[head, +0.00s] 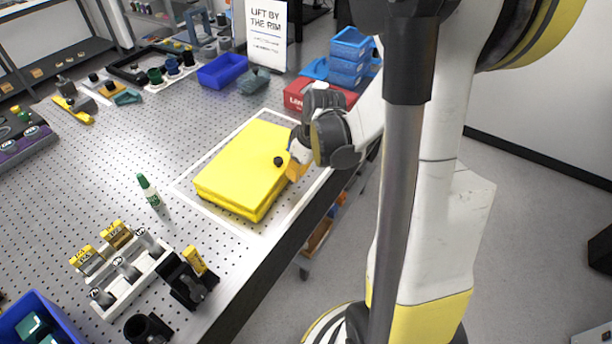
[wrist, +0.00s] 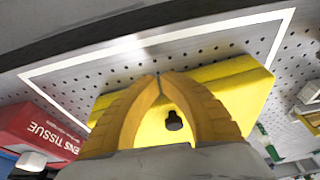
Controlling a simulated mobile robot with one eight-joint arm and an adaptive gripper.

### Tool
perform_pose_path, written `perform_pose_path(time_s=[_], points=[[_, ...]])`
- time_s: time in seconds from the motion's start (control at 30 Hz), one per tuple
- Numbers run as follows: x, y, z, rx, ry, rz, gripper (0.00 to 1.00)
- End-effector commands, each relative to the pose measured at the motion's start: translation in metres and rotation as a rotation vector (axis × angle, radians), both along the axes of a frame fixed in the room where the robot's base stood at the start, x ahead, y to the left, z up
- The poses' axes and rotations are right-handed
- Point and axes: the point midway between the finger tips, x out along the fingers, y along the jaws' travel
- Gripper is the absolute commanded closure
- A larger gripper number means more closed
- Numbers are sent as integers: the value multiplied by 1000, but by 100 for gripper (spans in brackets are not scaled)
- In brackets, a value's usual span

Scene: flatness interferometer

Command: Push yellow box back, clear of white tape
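The yellow box (head: 240,165) is a flat closed case with a small black knob (head: 278,161) on its lid. It lies on the perforated metal table inside a white tape outline (head: 184,197). In the wrist view the yellow box (wrist: 235,95) hides part of the white tape (wrist: 200,36). My gripper (head: 294,172) is at the box's right long side, near the knob. In the wrist view my gripper (wrist: 158,76) has its orange fingertips together, with nothing visible between them. I cannot tell whether the fingers touch the box.
A red tissue box (head: 298,94) and blue bins (head: 350,55) stand behind my gripper. A green-capped bottle (head: 149,190) stands left of the yellow box. A white rack (head: 128,287) is at the front. The table's front edge (head: 283,250) is close.

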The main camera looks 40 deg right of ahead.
Motion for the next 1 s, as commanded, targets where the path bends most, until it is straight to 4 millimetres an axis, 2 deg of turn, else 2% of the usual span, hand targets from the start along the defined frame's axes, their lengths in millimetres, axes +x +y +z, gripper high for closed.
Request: perform_pose_path(time_s=[0.1,0.57,0.67,1.0], points=[[8,3,0,-1,0,2,100],[15,5,0,-1,0,1,100],[33,10,0,-2,-1,4,100],[129,43,0,-1,-1,5,100]])
